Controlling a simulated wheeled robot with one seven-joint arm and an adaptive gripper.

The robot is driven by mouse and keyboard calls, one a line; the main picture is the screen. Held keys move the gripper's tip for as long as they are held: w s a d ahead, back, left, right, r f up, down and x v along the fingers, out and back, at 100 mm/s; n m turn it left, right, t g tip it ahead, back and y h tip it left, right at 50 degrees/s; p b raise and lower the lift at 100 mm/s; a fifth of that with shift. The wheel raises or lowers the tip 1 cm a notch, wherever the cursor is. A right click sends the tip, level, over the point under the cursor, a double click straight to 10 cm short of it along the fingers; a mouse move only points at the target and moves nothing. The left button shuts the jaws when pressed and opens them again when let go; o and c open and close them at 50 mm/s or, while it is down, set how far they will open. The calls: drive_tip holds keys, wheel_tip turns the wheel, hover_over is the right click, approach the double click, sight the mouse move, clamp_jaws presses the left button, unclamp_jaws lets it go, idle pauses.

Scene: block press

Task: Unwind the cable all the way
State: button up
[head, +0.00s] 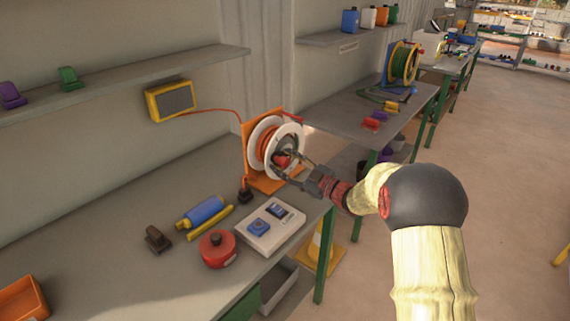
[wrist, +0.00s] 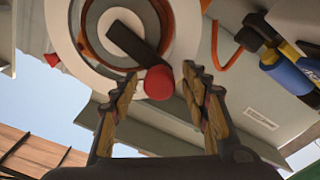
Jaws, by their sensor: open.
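The cable reel (head: 264,150) stands on the near workbench, with white round flanges, orange cable wound inside and an orange stand (head: 250,131). In the wrist view the reel's white flange (wrist: 72,62) fills the upper left. A dark crank arm (wrist: 132,42) crosses the flange and ends in a red knob (wrist: 159,82). My gripper (head: 285,168) is at the reel's face. In the wrist view my gripper (wrist: 162,88) is open, with the red knob between its fingertips. I cannot tell whether either finger touches it. A black plug (head: 245,194) is on the bench below the reel.
A yellow-framed box (head: 171,101) on the wall has an orange cord. A blue bottle (head: 203,211), a yellow rod (head: 211,222), a red round pot (head: 217,249) and a white panel (head: 270,229) crowd the bench front. A second bench (head: 345,112) stands behind.

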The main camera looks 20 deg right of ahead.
drive_tip(key=v, duration=1.2)
